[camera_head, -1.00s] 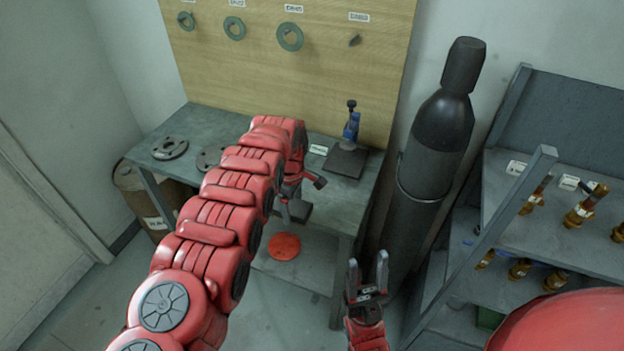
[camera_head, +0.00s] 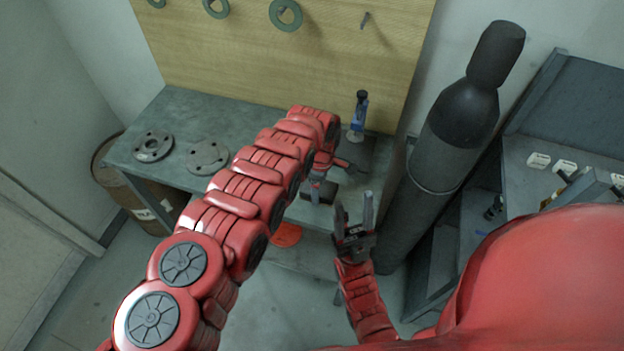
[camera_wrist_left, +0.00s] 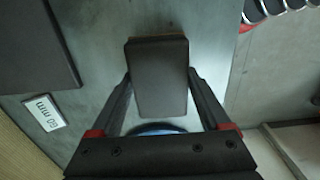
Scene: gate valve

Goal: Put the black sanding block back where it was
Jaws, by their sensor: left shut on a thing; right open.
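The black sanding block (camera_wrist_left: 160,80) is between the fingers of my left gripper (camera_wrist_left: 160,88), which is shut on it. In the head view the block (camera_head: 320,192) shows dark below the left gripper (camera_head: 322,178), by the bench's front edge. The wrist view shows the grey bench top (camera_wrist_left: 100,28) behind the block; I cannot tell the gap between them. A "60 mm" label (camera_wrist_left: 44,113) and a dark plate (camera_wrist_left: 35,45) lie left of the block. My right gripper (camera_head: 354,212) is open and empty, in front of the bench.
A blue tool (camera_head: 358,115) stands on the bench's right part. Two flanges, one (camera_head: 153,145) at the left and another (camera_head: 207,157), lie on the bench. A dark gas cylinder (camera_head: 455,125) stands right of it.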

